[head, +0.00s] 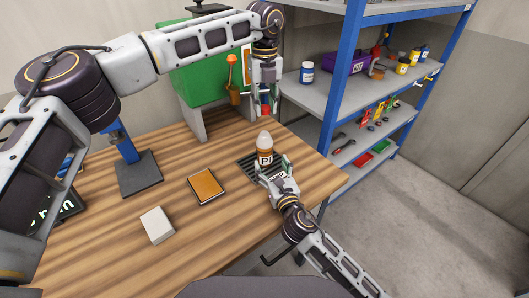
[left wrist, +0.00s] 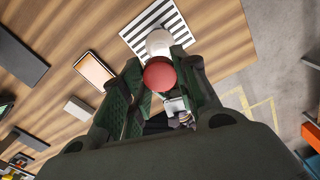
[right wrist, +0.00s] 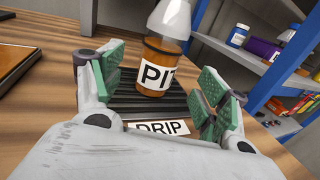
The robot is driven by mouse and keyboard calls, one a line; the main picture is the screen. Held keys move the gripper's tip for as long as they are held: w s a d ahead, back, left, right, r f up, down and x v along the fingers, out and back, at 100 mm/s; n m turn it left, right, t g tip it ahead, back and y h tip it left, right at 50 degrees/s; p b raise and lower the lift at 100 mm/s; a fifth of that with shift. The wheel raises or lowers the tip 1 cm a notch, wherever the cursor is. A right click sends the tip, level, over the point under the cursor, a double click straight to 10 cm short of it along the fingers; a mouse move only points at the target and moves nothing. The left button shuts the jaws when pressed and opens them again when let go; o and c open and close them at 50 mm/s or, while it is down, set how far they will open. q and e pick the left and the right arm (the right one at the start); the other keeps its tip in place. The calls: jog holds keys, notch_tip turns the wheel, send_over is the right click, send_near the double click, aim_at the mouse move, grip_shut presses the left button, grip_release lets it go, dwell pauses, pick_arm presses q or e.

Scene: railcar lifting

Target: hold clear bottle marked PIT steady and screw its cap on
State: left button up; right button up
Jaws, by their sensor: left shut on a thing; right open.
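The clear bottle marked PIT (head: 265,153), with amber contents, stands upright on a dark slatted drip tray (head: 246,168). Its label faces my right wrist camera (right wrist: 155,77). My left gripper (head: 265,104) is shut on a red cap (left wrist: 159,74), which it holds in the air above the bottle, apart from it. The bottle's pale top (left wrist: 158,41) shows just beyond the cap in the left wrist view. My right gripper (right wrist: 161,68) is open at the near side of the bottle, its green-padded fingers left and right of it with gaps. The bottle's mouth is cut off in the right wrist view.
A brown-orange pad (head: 206,186) and a white block (head: 157,225) lie on the wooden bench left of the bottle. A green cabinet (head: 197,75) stands behind. A blue-framed shelf (head: 340,95) with jars and bins stands right, past the bench edge.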

aim_at(264, 130)
jog(key=shift+x, duration=3.9)
jog(key=c, duration=1.5)
pick_arm(q)
jog(key=shift+f, duration=2.5)
pick_arm(e)
jog(key=shift+c, duration=0.2)
pick_arm(q)
jog(key=shift+f, duration=0.9)
jog(key=shift+f, duration=0.55)
pick_arm(e)
grip_shut()
